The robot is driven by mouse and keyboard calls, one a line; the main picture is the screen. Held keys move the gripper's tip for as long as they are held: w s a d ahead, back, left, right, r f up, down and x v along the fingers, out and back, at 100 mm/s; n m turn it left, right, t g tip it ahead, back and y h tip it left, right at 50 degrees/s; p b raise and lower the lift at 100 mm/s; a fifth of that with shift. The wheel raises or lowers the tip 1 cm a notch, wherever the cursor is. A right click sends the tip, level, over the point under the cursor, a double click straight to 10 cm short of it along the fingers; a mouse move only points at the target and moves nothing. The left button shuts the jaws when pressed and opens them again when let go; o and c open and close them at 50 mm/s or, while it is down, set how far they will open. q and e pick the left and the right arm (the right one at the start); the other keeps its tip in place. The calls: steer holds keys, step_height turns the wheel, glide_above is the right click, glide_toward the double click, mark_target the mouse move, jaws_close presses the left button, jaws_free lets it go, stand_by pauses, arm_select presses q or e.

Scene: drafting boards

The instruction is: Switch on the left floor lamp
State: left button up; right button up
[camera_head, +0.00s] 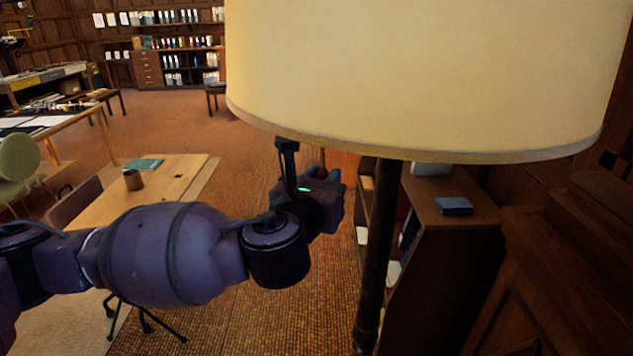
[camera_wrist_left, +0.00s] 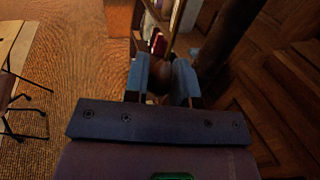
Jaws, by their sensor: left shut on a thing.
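The floor lamp's large cream shade (camera_head: 420,75) fills the upper right of the head view, and its dark pole (camera_head: 378,260) runs down below it. I cannot tell whether the lamp is lit. My left gripper (camera_head: 328,182) is just below the shade's lower rim, left of the pole. In the left wrist view, the blue-padded fingers of my left gripper (camera_wrist_left: 162,82) are shut on a small dark reddish-brown knob (camera_wrist_left: 158,78), partly hidden between them. The dark pole (camera_wrist_left: 232,35) stands right of the fingers. My right gripper is out of view.
A low wooden cabinet (camera_head: 465,215) with a blue book (camera_head: 454,206) stands behind the pole. Bookshelves (camera_head: 175,50) line the far wall. Open floor lies between.

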arm_select(q)
steer(key=shift+f, duration=0.25)
stand_by(0.3)
steer(key=shift+f+b, duration=0.4)
steer(key=o, duration=0.9)
steer(key=p+v, duration=0.1)
steer(key=v, duration=0.7)
stand_by(0.4)
